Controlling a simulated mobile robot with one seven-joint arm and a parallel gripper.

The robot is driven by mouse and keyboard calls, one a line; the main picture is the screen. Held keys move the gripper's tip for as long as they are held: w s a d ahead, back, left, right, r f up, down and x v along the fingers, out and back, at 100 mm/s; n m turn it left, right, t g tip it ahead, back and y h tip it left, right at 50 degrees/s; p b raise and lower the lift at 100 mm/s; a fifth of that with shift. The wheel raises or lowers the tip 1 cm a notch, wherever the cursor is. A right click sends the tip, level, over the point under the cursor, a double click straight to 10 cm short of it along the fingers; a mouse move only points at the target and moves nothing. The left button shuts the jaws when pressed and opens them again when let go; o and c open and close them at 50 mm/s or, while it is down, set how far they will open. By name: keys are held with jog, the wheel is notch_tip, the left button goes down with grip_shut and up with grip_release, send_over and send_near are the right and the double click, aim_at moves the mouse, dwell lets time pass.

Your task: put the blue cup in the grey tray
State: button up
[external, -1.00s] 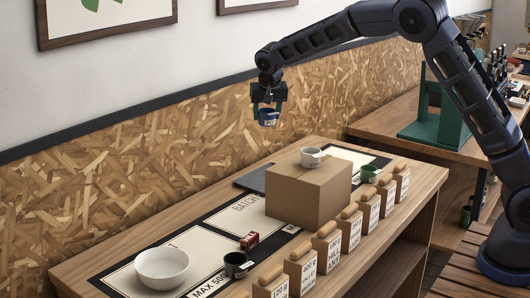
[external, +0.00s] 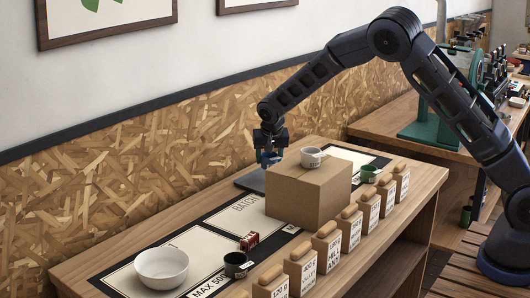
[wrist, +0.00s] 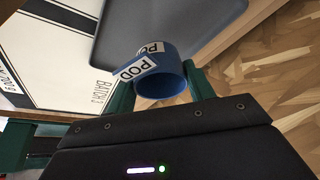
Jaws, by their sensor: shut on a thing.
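The blue cup (wrist: 162,83) has a white label and is held between the green fingers of my gripper (wrist: 160,88) in the wrist view. In the external view my gripper (external: 269,158) is low behind the cardboard box, and only a bit of the blue cup (external: 268,158) shows. The grey tray (wrist: 165,25) lies flat on the bench, just beyond the cup in the wrist view. In the external view the tray (external: 247,182) is partly hidden behind the box. I cannot tell whether the cup touches the tray.
A cardboard box (external: 309,193) with a white cup (external: 311,157) on top stands right beside my gripper. A white bowl (external: 161,268), a dark cup (external: 236,265), a red block (external: 250,241) and a green cup (external: 369,174) stand on the bench. Labelled bags (external: 328,247) line the front edge.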

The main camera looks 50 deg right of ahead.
jog(key=shift+f, duration=2.2)
jog(key=shift+f, duration=0.15)
jog(key=o, duration=1)
